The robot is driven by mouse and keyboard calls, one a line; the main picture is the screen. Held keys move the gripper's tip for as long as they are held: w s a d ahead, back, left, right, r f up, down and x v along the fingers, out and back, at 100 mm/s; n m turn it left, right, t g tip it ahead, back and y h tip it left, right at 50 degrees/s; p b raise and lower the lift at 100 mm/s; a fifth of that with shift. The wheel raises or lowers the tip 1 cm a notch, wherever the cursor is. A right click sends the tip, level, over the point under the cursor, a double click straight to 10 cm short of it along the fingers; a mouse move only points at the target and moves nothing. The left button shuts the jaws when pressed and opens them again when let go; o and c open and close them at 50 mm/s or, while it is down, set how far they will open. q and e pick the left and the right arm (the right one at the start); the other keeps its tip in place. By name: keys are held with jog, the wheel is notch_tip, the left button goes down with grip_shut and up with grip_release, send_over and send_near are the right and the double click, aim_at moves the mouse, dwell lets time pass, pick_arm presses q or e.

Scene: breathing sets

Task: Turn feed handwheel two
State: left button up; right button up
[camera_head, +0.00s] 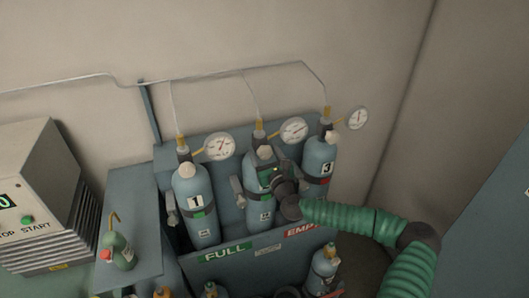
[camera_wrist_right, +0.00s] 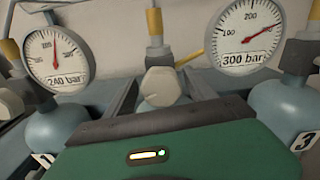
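Cylinder two (camera_head: 264,208) is the middle of three blue-grey cylinders in a rack. Its handwheel, a cream faceted knob (camera_head: 264,153), sits on top below a brass fitting. In the right wrist view the same handwheel (camera_wrist_right: 160,87) is centred just beyond the green gripper housing. My right gripper (camera_head: 271,176) is at the upper front of cylinder two, close below the handwheel, and partly covers the cylinder's label. My left gripper is not in view.
Cylinder one (camera_head: 196,207) and cylinder three (camera_head: 319,160) stand on either side. Gauges reading near 240 bar (camera_wrist_right: 56,56) and 300 bar (camera_wrist_right: 245,34) flank the handwheel. Thin pipes run along the wall. A control box (camera_head: 38,190) and small green bottle (camera_head: 119,252) are at left.

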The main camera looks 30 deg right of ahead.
jog(key=shift+d, duration=0.15)
jog(key=c, duration=1.2)
jog(key=shift+o, duration=0.2)
jog(key=shift+f, duration=0.1)
